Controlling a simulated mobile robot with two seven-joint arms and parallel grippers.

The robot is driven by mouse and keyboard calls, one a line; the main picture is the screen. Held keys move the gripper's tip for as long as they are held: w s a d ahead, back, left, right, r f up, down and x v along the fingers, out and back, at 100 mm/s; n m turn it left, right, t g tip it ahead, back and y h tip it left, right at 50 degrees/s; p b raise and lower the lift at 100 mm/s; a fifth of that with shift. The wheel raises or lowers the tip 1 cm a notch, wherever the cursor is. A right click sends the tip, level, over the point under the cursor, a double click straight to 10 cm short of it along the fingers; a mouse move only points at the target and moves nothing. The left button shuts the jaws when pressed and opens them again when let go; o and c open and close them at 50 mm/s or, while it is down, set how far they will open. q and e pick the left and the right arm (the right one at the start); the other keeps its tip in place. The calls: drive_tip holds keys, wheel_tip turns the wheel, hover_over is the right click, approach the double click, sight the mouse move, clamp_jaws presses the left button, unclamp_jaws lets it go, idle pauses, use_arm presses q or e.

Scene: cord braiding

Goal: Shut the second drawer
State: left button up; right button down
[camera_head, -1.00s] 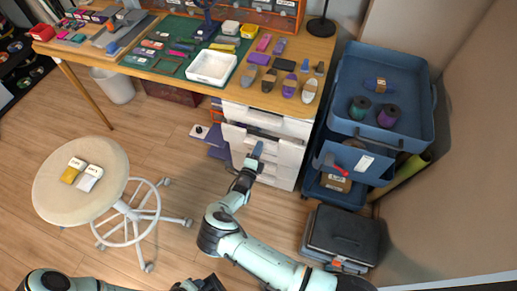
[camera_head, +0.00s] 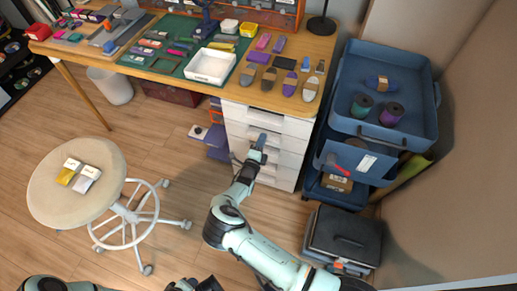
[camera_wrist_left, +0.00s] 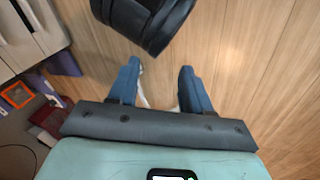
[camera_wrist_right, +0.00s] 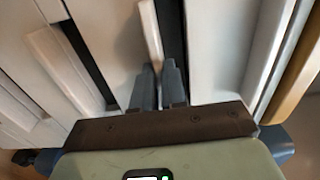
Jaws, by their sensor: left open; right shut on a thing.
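The white drawer unit (camera_head: 268,178) stands under the right end of the workbench. Its second drawer (camera_head: 240,131) is near the top, its front close to the unit's face. My right gripper (camera_head: 262,138) is at that drawer's front. In the right wrist view my right gripper (camera_wrist_right: 160,70) is shut on a thin white edge (camera_wrist_right: 150,32), apparently part of the drawer front, with a dark gap beside it. My left gripper (camera_head: 196,285) is low in the head view. In the left wrist view my left gripper (camera_wrist_left: 162,85) is open and empty above the wooden floor.
A blue trolley (camera_head: 340,125) with spools stands right of the drawers. A dark case (camera_head: 343,238) lies on the floor below it. A round stool (camera_head: 70,185) stands at left. The workbench top (camera_head: 312,50) holds tools and a white tray (camera_head: 209,66).

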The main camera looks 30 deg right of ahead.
drive_tip(key=shift+d+r, duration=0.1)
drive_tip(key=c, duration=1.2)
unclamp_jaws()
drive_tip(key=shift+w+d, duration=0.1)
drive_tip(key=shift+w, duration=0.05)
use_arm(q)
drive_tip(key=shift+w, duration=0.2)
drive_tip(key=shift+g+h, duration=0.3)
drive_tip(key=shift+g, duration=0.4)
drive_tip(key=s+r+p, duration=0.1)
drive_tip(key=s+d+r+p, duration=0.1)
drive_tip(key=s+d+r, duration=0.1)
drive_tip(key=s, duration=0.1)
drive_tip(key=shift+p, duration=0.4)
use_arm(e)
drive_tip(key=v, duration=1.3)
drive_tip(key=shift+s, duration=0.2)
